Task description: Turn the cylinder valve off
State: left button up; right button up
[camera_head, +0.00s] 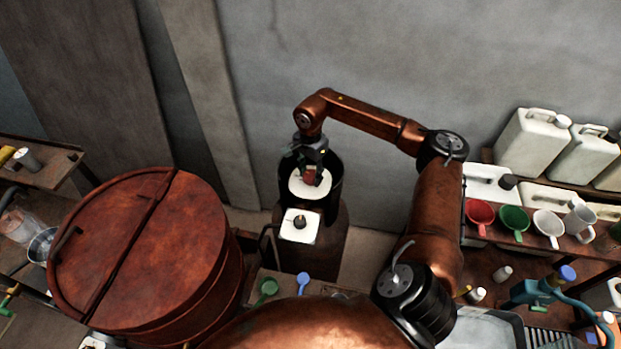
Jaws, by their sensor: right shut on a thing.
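The cylinder valve (310,174) is a small dark red piece above a white round top, inside a black open collar (331,185) near the wall. My right gripper (311,168) reaches down into the collar from above and is shut on the valve. The gripper's fingers and wrist hide most of the valve, so which way it is turned cannot be told. My left gripper is not in view.
A large rusty lidded vat (205,240) stands to the left. In front of the collar is a white plate with a dark knob (300,222).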

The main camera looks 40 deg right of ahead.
jog(key=m+b, duration=0.1)
jog(key=m, duration=0.1)
jog(key=shift+f+m, duration=0.15)
jog(key=shift+m, duration=0.25)
jog(key=m+b, duration=0.2)
jog(key=m, duration=0.1)
jog(key=shift+m, duration=0.3)
jog(key=m+b, duration=0.1)
jog(key=m, duration=0.2)
jog(key=shift+m+b, duration=0.3)
jog(key=shift+m, duration=1)
jog(key=shift+r, duration=0.2)
jog(key=o, duration=1.2)
jog(key=shift+c, duration=0.2)
